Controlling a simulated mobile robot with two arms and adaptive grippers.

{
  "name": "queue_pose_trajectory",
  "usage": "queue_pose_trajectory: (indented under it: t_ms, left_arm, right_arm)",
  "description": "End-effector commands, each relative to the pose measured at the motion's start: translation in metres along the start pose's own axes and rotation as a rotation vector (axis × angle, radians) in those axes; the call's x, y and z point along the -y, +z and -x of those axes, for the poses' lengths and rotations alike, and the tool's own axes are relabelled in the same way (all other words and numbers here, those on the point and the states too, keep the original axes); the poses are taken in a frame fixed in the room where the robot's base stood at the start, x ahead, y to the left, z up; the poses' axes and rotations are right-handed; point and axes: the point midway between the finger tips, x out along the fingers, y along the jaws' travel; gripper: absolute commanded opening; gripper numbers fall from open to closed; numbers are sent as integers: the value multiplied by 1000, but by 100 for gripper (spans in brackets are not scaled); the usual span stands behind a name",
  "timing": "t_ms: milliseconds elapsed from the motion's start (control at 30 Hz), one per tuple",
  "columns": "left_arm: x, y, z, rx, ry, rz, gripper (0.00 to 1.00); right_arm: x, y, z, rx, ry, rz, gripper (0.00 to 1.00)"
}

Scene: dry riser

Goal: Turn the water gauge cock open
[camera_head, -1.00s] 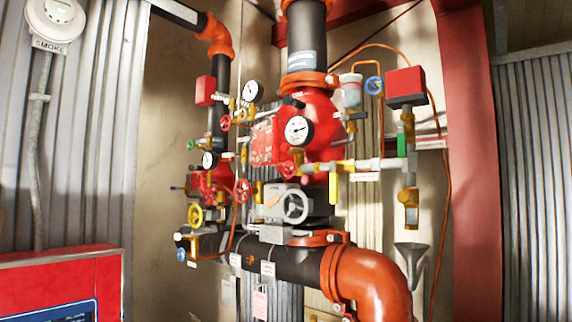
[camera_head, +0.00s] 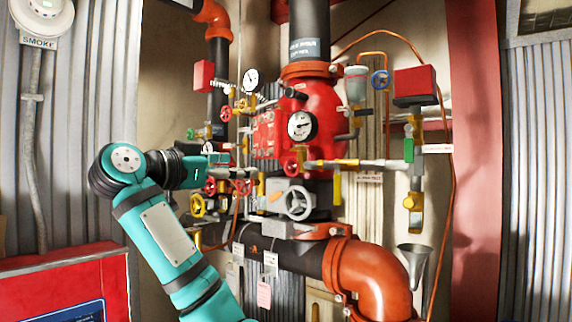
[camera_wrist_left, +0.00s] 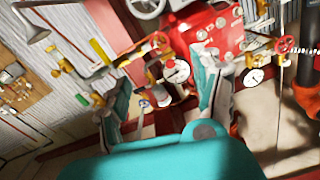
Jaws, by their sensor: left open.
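A white-faced gauge (camera_head: 301,125) is mounted on the red valve body (camera_head: 325,112). A second gauge (camera_head: 250,80) sits higher up to the left. A red handwheel (camera_head: 292,163) is just below the first gauge. Which small fitting is the water gauge cock, I cannot tell. My left gripper (camera_head: 226,162) reaches in from the left, in front of the smaller left-hand pipework, and partly hides a gauge there. In the left wrist view its fingers (camera_wrist_left: 165,95) are spread apart and grip nothing; a gauge (camera_wrist_left: 177,72) shows between them.
Red handwheels (camera_head: 243,187) and a yellow handwheel (camera_head: 198,206) crowd around my left gripper. A grey handwheel (camera_head: 298,203) sits lower right. A thick orange elbow pipe (camera_head: 368,278) is below. A red cabinet (camera_head: 50,265) stands at lower left.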

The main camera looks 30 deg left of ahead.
Motion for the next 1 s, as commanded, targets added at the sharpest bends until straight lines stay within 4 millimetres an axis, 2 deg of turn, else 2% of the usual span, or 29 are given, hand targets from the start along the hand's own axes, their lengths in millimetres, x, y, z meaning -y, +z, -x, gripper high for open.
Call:
queue_pose_trajectory:
  t_ms: [267, 600, 800, 1000]
  left_arm:
    - [-1, -3, -57, 7, 6, 4, 67]
    - [0, -3, -129, 7, 3, 4, 67]
    - [0, -1, -156, 5, 1, 3, 67]
    - [0, 2, -166, 5, 0, 2, 67]
  right_arm:
    - [9, -6, 30, -4, -11, -2, 40]
    - [6, -9, 66, -5, -9, -2, 40]
    - [2, -10, 78, -4, -4, 0, 40]
    - [-1, -10, 81, -4, -1, -1, 40]
